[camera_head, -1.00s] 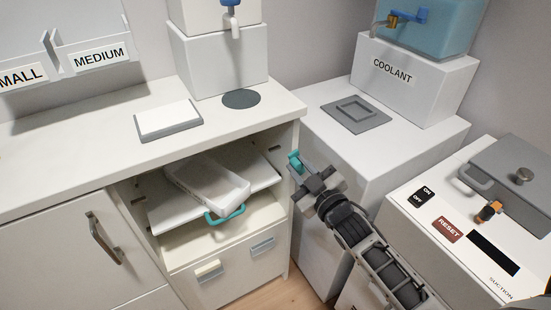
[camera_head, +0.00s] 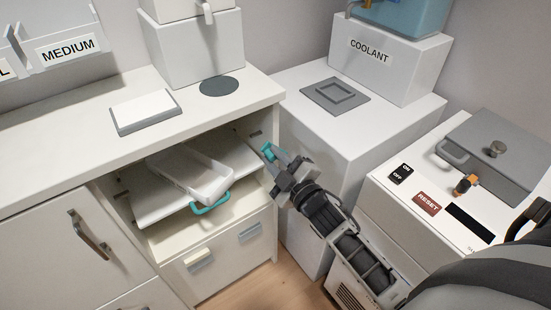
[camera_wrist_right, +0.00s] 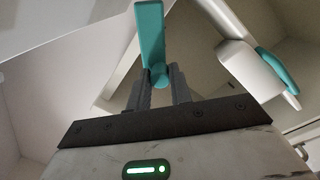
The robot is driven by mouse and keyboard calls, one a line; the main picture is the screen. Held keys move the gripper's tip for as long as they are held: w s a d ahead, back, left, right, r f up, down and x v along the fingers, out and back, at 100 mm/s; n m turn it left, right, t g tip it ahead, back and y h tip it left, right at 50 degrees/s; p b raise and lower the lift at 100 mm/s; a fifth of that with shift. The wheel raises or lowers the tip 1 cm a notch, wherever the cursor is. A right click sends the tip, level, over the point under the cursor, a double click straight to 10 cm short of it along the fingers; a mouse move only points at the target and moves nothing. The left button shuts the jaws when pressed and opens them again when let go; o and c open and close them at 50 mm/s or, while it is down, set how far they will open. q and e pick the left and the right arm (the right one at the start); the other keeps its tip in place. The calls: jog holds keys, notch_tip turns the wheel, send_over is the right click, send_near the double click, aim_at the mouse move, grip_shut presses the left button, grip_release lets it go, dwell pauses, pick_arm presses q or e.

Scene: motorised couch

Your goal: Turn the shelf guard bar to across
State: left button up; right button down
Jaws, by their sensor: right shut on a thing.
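The teal shelf guard bar (camera_head: 269,152) is at the right side of the open cabinet bay, at about shelf height. In the right wrist view the teal bar (camera_wrist_right: 150,40) stands up from between the fingers, its lower end rounded. My right gripper (camera_head: 277,165) is shut on it, and its fingers (camera_wrist_right: 159,78) partly hide its lower end. The shelf (camera_head: 155,209) holds a white tray (camera_head: 182,177) with a teal handle (camera_head: 211,205); the tray sits tilted and juts past the shelf's front. My left gripper is not in view.
A drawer (camera_head: 225,262) with two grips is below the bay, and a closed door (camera_head: 60,245) is to its left. A white cabinet (camera_head: 335,135) stands close to the right of my gripper. The suction machine (camera_head: 400,215) is farther right.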

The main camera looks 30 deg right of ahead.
jog(key=shift+f, duration=0.1)
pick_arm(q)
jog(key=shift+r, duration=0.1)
pick_arm(e)
jog(key=c, duration=1.3)
grip_release()
jog(key=shift+o, duration=0.2)
jog(key=shift+s, duration=0.1)
jog(key=s+d, duration=0.1)
jog(key=s, duration=1.4)
jog(key=shift+s+f, duration=0.15)
jog(key=shift+s, duration=0.25)
jog(key=shift+d, duration=0.1)
pick_arm(q)
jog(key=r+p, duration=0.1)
jog(key=p, duration=0.1)
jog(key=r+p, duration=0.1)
jog(key=p, duration=0.2)
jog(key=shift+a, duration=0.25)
pick_arm(e)
jog(key=s+a+m+g+y, duration=0.2)
jog(key=a+m+g, duration=0.5)
jog(key=a, duration=0.5)
jog(key=shift+s+f+m+g, duration=0.3)
jog(key=shift+s+f+m, duration=0.15)
jog(key=shift+m, duration=0.35)
